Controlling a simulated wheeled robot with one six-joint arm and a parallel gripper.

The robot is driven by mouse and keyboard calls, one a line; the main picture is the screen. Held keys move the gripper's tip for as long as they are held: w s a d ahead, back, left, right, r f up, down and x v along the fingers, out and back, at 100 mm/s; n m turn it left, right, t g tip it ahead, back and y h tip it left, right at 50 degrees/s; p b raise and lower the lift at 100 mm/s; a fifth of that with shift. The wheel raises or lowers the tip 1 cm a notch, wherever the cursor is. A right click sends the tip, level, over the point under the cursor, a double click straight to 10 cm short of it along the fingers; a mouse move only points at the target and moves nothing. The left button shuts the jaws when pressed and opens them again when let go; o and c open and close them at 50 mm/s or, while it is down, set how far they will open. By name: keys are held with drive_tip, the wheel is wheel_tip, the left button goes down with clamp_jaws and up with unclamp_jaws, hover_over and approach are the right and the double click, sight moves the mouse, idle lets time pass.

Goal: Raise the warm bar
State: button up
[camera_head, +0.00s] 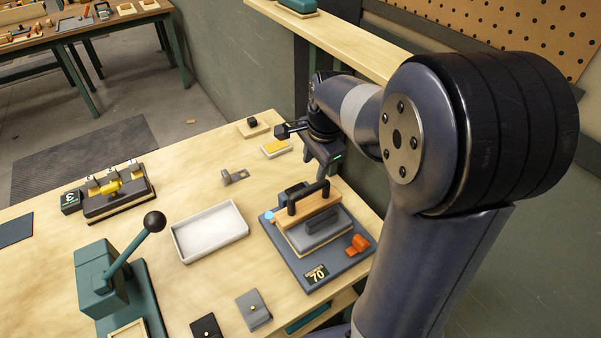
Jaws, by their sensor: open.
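The warm bar appears to be the light wooden bar (318,208) with a black handle (306,195) on top. It lies across a grey heated plate (328,236) on a dark blue-grey base. An orange knob or clamp (358,243) sits at the base's right side. My gripper (323,176) points down just behind and above the right end of the handle. It is open. Its fingertips are hard to make out against the dark handle, so I cannot tell whether they touch it.
A white tray (180,248) stands left of the heated base. A grey metal bracket (234,177) and a small tray with a yellow pad (276,148) lie behind it. A green lever press (100,280) stands front left. A shelf (340,38) runs along the wall behind my arm.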

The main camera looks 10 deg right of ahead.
sight(309, 188)
drive_tip(key=f, duration=0.3)
drive_tip(key=w+f, duration=0.1)
drive_tip(key=f, duration=0.2)
drive_tip(key=f+p, duration=0.1)
drive_tip(key=f, duration=0.2)
drive_tip(key=shift+w+a+f, duration=0.3)
drive_tip(key=shift+f, duration=0.05)
clamp_jaws()
